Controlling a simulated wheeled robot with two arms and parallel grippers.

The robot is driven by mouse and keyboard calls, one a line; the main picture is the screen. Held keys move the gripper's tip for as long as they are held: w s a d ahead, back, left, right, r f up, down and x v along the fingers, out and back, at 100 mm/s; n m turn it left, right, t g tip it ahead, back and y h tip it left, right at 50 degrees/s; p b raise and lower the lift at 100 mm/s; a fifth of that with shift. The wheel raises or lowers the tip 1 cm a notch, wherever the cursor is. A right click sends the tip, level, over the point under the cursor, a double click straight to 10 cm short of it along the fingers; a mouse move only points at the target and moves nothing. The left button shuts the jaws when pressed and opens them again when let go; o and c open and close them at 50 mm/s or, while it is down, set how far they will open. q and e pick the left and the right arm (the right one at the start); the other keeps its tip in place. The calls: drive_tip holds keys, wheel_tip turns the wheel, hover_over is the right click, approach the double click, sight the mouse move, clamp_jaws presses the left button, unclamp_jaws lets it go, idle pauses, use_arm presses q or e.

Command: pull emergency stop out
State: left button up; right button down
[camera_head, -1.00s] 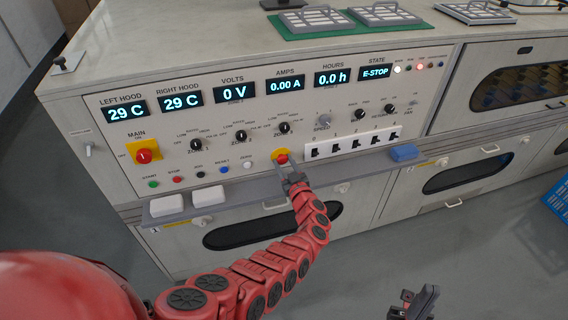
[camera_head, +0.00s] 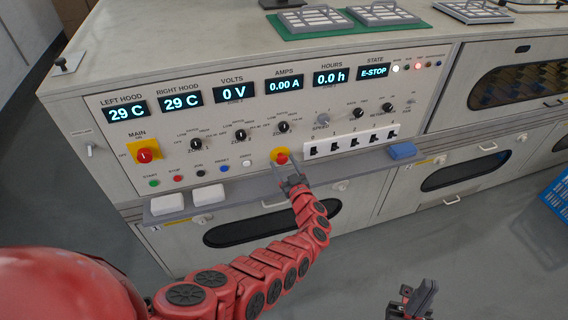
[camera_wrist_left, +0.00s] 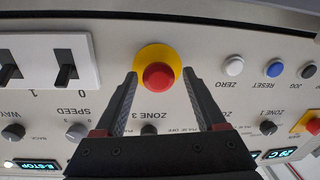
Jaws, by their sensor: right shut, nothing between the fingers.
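The emergency stop is a red mushroom button (camera_head: 281,158) on a yellow round base on the control panel, below the zone 3 knob. In the left wrist view the red button (camera_wrist_left: 158,76) sits between and just beyond the fingertips. My left gripper (camera_head: 289,171) is open in front of it, its fingers spread to both sides; no contact shows. It also shows in the left wrist view (camera_wrist_left: 160,92). My right gripper (camera_head: 411,296) is low at the bottom right, away from the panel, shut and empty. The state display (camera_head: 374,71) reads E-STOP.
A ledge (camera_head: 240,190) below holds white blocks (camera_head: 208,194) and a blue block (camera_head: 402,150). A red main switch (camera_head: 145,155) on yellow is at left. Small coloured push buttons (camera_head: 223,168) lie between.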

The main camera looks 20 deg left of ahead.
idle(0.3)
use_arm(q)
drive_tip(key=shift+s+d, duration=0.15)
drive_tip(key=shift+s, duration=0.05)
drive_tip(key=p+v, duration=0.1)
drive_tip(key=v, duration=1.6)
